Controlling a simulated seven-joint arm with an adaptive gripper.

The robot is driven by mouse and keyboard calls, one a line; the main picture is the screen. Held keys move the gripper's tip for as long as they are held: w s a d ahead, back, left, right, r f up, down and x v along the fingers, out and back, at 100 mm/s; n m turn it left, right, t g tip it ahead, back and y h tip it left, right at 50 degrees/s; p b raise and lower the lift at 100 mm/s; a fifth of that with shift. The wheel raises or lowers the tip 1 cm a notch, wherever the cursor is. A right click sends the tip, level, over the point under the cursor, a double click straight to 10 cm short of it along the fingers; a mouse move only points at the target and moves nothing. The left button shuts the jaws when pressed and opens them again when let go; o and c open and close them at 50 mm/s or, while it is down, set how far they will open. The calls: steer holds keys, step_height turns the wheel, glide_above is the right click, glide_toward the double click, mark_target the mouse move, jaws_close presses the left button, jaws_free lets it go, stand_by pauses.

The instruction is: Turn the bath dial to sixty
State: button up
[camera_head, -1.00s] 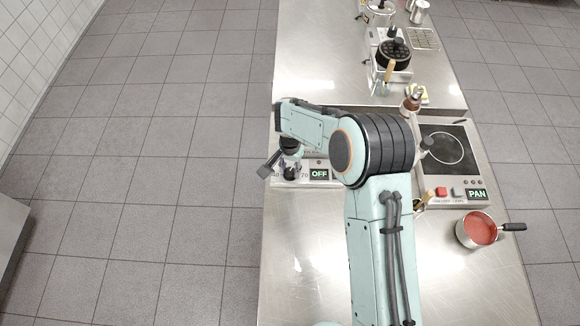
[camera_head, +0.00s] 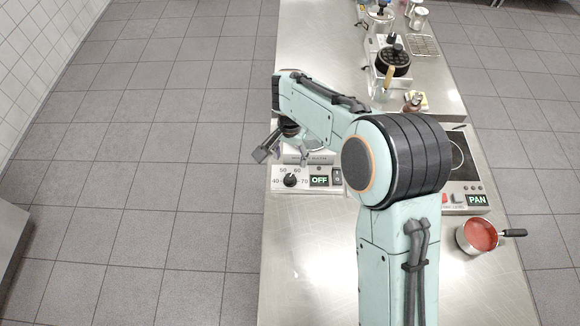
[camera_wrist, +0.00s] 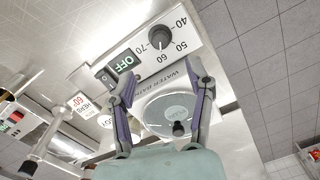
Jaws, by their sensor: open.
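The bath dial (camera_head: 290,180) is a black knob on the white front panel of the water bath (camera_head: 305,187), with 40, 50, 60 and 70 printed around it. The panel's display (camera_head: 319,181) reads OFF. The dial also shows in the wrist view (camera_wrist: 162,36), beyond my fingertips. My gripper (camera_wrist: 162,72) is open and empty, its fingers spread over the bath, apart from the dial. In the head view my gripper (camera_head: 285,150) is behind the dial, partly hidden by my arm.
A round grey lid (camera_wrist: 165,108) with a black knob lies between my fingers in the wrist view. A rocker switch (camera_head: 337,177) is right of the display. A red-filled pan (camera_head: 478,236) stands at the right. The counter in front (camera_head: 300,250) is clear.

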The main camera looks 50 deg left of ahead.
steer(key=shift+r, duration=1.7)
steer(key=w+d+r+m+t, duration=0.3)
steer(key=w+d+r+m, duration=0.1)
steer(key=w+d+r, duration=0.95)
steer(key=s+d+r+m, duration=0.1)
steer(key=s+d+r, duration=0.1)
steer(key=d, duration=0.5)
steer(key=s+d+r+m, duration=0.1)
steer(key=s+d+r, duration=0.1)
steer(key=d, duration=0.5)
steer(key=s+d+m, duration=0.1)
steer(key=s+d, duration=0.8)
steer(key=s+f+n+g, duration=0.3)
steer(key=s+f, duration=0.4)
steer(key=s, duration=0.4)
steer(key=shift+s+d+f+y, duration=0.2)
steer(key=shift+f+y, duration=0.1)
steer(key=shift+y, duration=0.1)
